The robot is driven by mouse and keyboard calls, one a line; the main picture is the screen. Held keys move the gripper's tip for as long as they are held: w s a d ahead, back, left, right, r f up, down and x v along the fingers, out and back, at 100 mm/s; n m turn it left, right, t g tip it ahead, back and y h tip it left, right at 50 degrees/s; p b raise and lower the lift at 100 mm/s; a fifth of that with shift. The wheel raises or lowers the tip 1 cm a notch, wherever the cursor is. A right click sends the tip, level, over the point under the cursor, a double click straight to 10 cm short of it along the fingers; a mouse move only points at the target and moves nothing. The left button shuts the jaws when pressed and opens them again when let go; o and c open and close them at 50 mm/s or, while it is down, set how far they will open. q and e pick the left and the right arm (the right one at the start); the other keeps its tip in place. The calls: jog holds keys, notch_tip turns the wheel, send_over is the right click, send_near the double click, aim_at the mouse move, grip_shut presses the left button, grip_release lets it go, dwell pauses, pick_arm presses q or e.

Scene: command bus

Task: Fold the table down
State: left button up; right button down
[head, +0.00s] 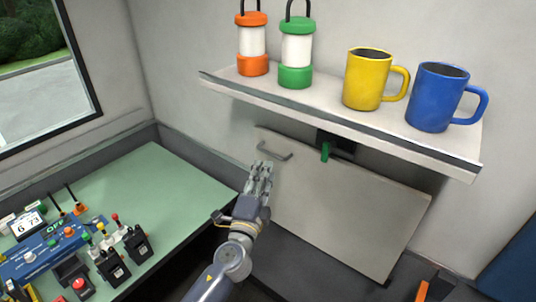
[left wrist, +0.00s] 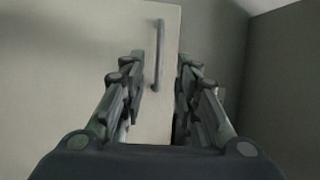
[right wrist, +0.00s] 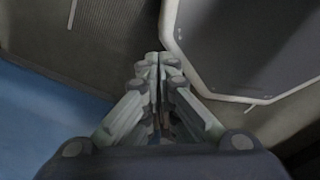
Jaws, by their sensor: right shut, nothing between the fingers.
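The table is a pale flat panel (head: 345,205) against the wall under the shelf. A grey bar handle (head: 275,151) sits near its upper left corner. A green latch piece (head: 325,152) on a dark mount is at the panel's top edge. My left gripper (head: 262,168) is just below the handle in the head view. In the left wrist view its fingers (left wrist: 158,75) are apart and empty, with the handle (left wrist: 158,55) beyond them, seen between the fingertips. My right gripper (right wrist: 158,62) is shut and empty; the head view does not show it.
A shelf (head: 340,122) above the panel holds an orange lantern (head: 252,42), a green lantern (head: 296,50), a yellow mug (head: 365,82) and a blue mug (head: 436,98). A green desk (head: 150,190) with control boxes (head: 70,250) stands at left. Orange objects (head: 422,291) lie low at right.

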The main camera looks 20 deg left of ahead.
aim_at(268, 157)
pick_arm(q)
jog(key=w, duration=0.4)
jog(key=w+r+p, duration=0.1)
jog(key=w, duration=0.1)
jog(key=shift+w+a, duration=0.2)
jog(key=shift+w, duration=0.15)
grip_shut()
